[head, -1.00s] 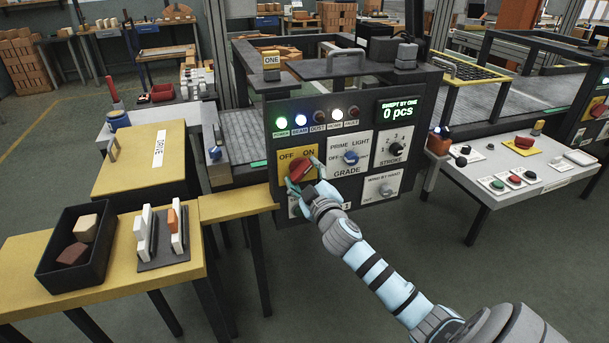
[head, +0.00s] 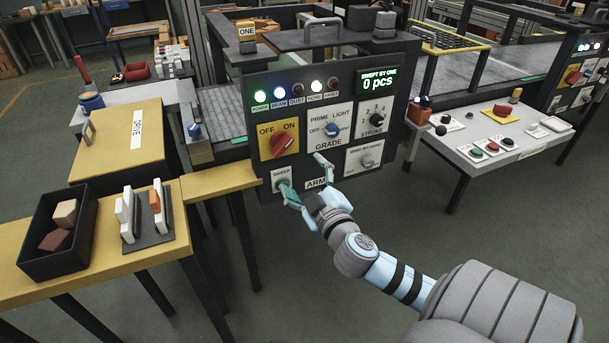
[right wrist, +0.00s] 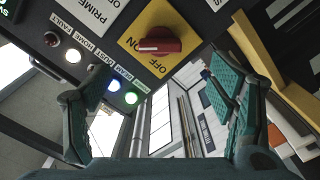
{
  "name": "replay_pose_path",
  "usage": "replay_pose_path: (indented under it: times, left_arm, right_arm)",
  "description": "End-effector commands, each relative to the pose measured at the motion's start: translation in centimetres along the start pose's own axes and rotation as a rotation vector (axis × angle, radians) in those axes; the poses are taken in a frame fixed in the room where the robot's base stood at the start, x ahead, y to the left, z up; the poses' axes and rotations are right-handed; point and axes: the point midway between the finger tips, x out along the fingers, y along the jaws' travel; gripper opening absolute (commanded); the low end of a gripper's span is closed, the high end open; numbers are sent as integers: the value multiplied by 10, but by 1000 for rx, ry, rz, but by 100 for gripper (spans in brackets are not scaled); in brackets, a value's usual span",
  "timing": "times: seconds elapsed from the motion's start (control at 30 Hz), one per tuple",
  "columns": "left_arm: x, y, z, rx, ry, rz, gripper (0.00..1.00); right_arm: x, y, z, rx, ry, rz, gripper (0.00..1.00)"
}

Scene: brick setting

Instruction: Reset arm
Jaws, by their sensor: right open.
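The dark control panel (head: 345,92) stands ahead with its lettered plates. An ARM label (head: 316,183) sits low on it, beside a SWEEP plate (head: 281,173) partly hidden by a fingertip. My right gripper (head: 306,178) is open and empty in front of this lower edge; I cannot tell whether it touches. The red OFF/ON knob (head: 283,144) is above it, its handle slanting up right toward ON; it also shows in the right wrist view (right wrist: 160,46), beyond the spread fingers of my right gripper (right wrist: 156,90). My left gripper is out of view.
POWER, BEAM and HOME lamps glow; DUST and FAULT look dark. The display (head: 377,81) reads 0 pcs. A yellow bench (head: 110,258) at left holds a black bin (head: 38,262) with blocks. A grey button table (head: 470,165) stands right. Floor between is clear.

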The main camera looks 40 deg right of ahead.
Motion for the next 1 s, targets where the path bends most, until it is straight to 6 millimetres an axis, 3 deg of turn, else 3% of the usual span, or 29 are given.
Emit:
replay_pose_path:
  times: [0.57,0.63,0.73,0.83,0.93,1.0]
  left_arm:
    - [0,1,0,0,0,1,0]
    - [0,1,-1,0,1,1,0]
    - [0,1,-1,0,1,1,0]
    - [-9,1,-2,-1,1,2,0]
    - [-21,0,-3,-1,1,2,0]
    - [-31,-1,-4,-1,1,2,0]
  right_arm:
    - [-2,0,-1,-19,6,-2,77]
    - [2,-13,6,-56,9,-48,77]
    - [10,-44,60,-97,-84,-140,77]
    - [0,-89,146,-92,-259,-269,77]
    - [-44,-140,237,-38,-467,-400,77]
    - [-93,-175,289,16,-614,-481,77]
